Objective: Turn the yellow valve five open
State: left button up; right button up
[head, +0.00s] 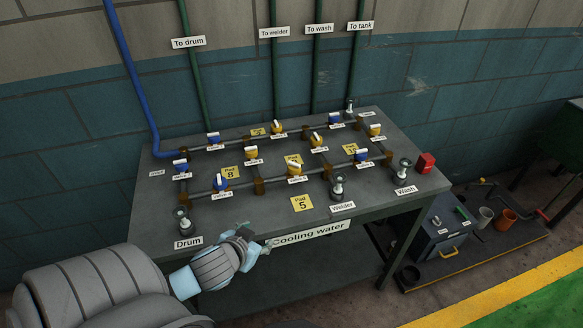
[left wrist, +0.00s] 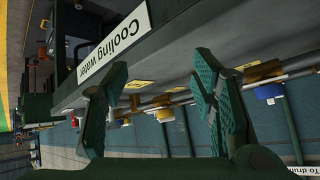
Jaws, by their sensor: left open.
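A pipe rig with several small yellow-handled valves lies on the grey table (head: 360,203). Yellow valves show at the centre front (head: 294,170), centre left (head: 251,153), centre back (head: 277,127), centre right (head: 316,140) and far right (head: 375,130). Their small tags are too small to read surely, so I cannot tell which is valve five. My left gripper (head: 256,242) is open and empty at the table's front edge, by the "Cooling water" sign (head: 312,235), apart from all valves. In the left wrist view its two green fingers (left wrist: 163,92) are spread. My right gripper is not in view.
Blue valves (head: 220,183) sit among the yellow ones. Yellow pad cards, one reading "Pad 5" (head: 301,203), lie on the table. Upright fittings stand near the "Drum" (head: 188,243), "Welder" and "Wash" labels. A red box (head: 425,163) is at the right edge.

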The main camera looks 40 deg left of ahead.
pick_arm(q)
jog(key=w+a+r+t+h, duration=0.1)
jog(key=w+a+r+t, duration=0.4)
jog(key=w+r, duration=0.45)
jog(key=b, duration=0.4)
send_near(294, 167)
jog(key=b+x, duration=0.2)
jog(key=x, duration=0.6)
jog(key=shift+w+a+f, duration=0.1)
jog(key=shift+a+f, duration=0.05)
jog(key=shift+a, duration=0.1)
jog(key=shift+w+f, duration=0.1)
jog(key=shift+w, duration=0.35)
